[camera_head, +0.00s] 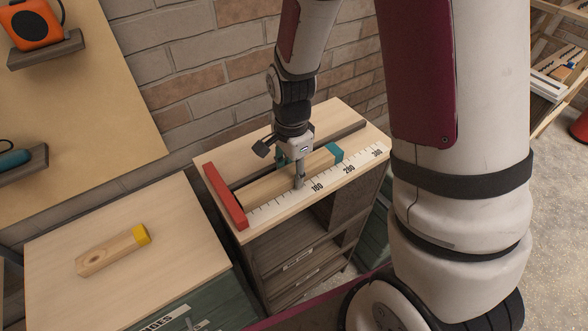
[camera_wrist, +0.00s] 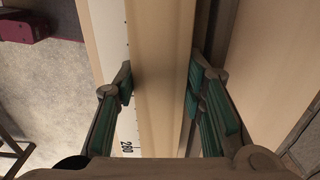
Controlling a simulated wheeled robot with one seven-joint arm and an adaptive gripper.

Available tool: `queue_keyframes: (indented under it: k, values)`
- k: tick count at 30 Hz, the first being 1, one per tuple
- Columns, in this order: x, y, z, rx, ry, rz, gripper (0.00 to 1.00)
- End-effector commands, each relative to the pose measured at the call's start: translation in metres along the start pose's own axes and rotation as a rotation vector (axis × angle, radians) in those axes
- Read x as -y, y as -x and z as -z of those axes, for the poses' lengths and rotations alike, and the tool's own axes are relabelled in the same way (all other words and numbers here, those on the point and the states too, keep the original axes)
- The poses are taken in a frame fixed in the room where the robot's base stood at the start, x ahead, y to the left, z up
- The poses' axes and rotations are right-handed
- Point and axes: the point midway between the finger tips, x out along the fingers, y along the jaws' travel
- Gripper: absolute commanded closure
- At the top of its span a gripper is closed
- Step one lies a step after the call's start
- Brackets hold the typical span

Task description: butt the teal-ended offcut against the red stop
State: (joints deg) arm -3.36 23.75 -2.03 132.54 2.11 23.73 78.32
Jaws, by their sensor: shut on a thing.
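The teal-ended offcut (camera_head: 267,186) lies along the ruled board on the bench in the head view, its teal end (camera_head: 334,152) to the right. The red stop (camera_head: 226,196) is a bar across the board's left end. The offcut's plain end points at the stop and is close to it; I cannot tell whether they touch. My gripper (camera_head: 291,175) points down and is shut on the offcut's sides. In the wrist view the offcut (camera_wrist: 163,80) runs between my gripper's two padded fingers (camera_wrist: 160,95); its teal end and the stop are not seen there.
A white scale (camera_head: 317,186) with numbers runs along the bench's front edge. A dark strip (camera_head: 345,134) lies behind the offcut. A yellow-ended offcut (camera_head: 112,249) lies on the separate left worktop (camera_head: 180,215). A brick wall (camera_head: 190,75) stands close behind.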

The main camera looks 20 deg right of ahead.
Motion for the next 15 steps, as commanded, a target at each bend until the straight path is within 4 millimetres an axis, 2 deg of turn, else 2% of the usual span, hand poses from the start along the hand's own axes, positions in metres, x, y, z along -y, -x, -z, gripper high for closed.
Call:
queue_keyframes:
  k: [5,6,9,15]
  values:
    - [0.0001,0.0003,-0.0036,0.000,0.001,0.001,0.97]
    - [0.0001,0.0002,-0.0040,0.000,0.001,0.001,0.61]
    - [0.0002,0.0001,-0.0037,0.000,0.000,0.000,0.40]
    - [0.0013,0.0004,-0.0035,0.000,0.000,0.003,0.40]
